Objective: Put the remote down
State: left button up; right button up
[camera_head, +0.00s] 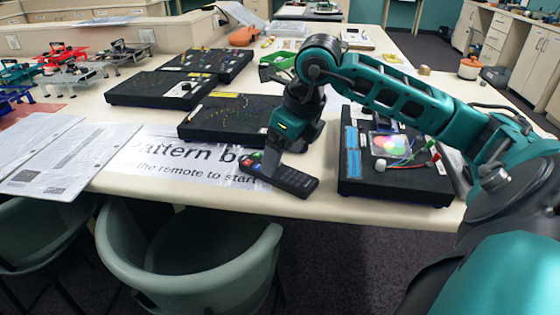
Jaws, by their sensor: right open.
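The black remote (290,181) lies on the table near its front edge, beside the right end of the white "Pattern" sign (180,162). It looks flat on the surface, with its left end close to my right gripper. My right gripper (262,166) points down at that left end and is open. A coloured part shows between or beside its fingers, and I cannot tell whether the fingers touch the remote. My left gripper is out of view.
A black board with a colour disc and wires (395,168) stands right of the remote. Several black pegged boards (228,118) stand behind. Papers (60,160) lie at left. Grey-green chairs (190,250) stand against the table's front edge.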

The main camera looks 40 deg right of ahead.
jog(key=v, duration=0.8)
jog(key=shift+p, duration=0.4)
